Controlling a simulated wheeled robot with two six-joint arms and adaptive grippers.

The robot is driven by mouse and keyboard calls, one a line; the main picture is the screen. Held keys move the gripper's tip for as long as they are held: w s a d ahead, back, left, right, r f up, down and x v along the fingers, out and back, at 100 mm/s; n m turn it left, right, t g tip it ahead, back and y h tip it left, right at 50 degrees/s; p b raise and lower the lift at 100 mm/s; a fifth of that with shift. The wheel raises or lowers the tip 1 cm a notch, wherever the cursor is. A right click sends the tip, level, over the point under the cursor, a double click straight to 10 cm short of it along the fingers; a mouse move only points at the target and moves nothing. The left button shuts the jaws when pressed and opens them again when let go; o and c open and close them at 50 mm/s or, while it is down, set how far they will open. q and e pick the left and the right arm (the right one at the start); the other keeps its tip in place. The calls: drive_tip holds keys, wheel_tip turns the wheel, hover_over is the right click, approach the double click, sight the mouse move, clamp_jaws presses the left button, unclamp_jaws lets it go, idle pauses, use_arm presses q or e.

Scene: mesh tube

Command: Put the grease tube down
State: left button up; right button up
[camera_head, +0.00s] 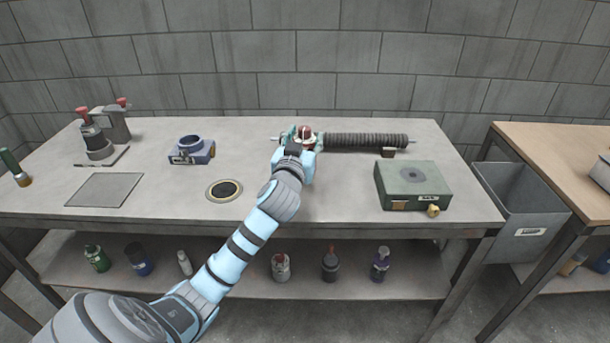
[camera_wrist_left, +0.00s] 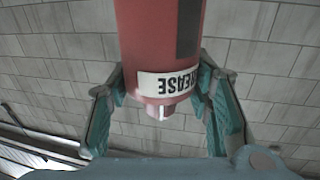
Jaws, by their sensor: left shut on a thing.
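The red grease tube (camera_wrist_left: 155,40) fills the upper middle of the left wrist view. Its white label reads GREASE upside down, and its small nozzle end points toward the bottom of that view. My left gripper (camera_wrist_left: 163,95), with teal fingers on both sides, is shut on the tube. In the head view my left gripper (camera_head: 302,137) is over the back middle of the workbench, with the red end of the tube showing between its fingers. My wrist hides most of the tube there, and I cannot tell whether it touches the bench. My right gripper is not in view.
A dark ribbed roller (camera_head: 365,140) lies close right of the gripper. A green box (camera_head: 412,180) stands front right, a blue fixture (camera_head: 191,150) to the left. A round black-and-gold disc (camera_head: 224,190) lies front centre. The grey workbench (camera_head: 330,195) is bare between disc and box.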

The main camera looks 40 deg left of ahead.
use_arm(q)
wheel_tip(320, 180, down, 7)
drive_tip(key=shift+d+r+b, duration=0.1)
drive_tip(key=shift+r+b, duration=0.05)
drive_tip(key=shift+b, duration=1.05)
drive_tip(key=shift+f, duration=0.2)
drive_tip(key=shift+r, duration=0.1)
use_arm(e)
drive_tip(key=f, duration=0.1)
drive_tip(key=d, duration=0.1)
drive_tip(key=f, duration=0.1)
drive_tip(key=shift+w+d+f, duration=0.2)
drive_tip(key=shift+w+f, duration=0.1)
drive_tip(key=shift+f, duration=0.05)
use_arm(q)
drive_tip(key=o, duration=1.3)
drive_tip(key=shift+c, duration=0.2)
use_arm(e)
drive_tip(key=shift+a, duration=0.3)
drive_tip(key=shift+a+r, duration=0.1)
use_arm(q)
drive_tip(key=p+v, duration=0.1)
drive_tip(key=v, duration=1.1)
drive_tip(key=shift+p, duration=0.35)
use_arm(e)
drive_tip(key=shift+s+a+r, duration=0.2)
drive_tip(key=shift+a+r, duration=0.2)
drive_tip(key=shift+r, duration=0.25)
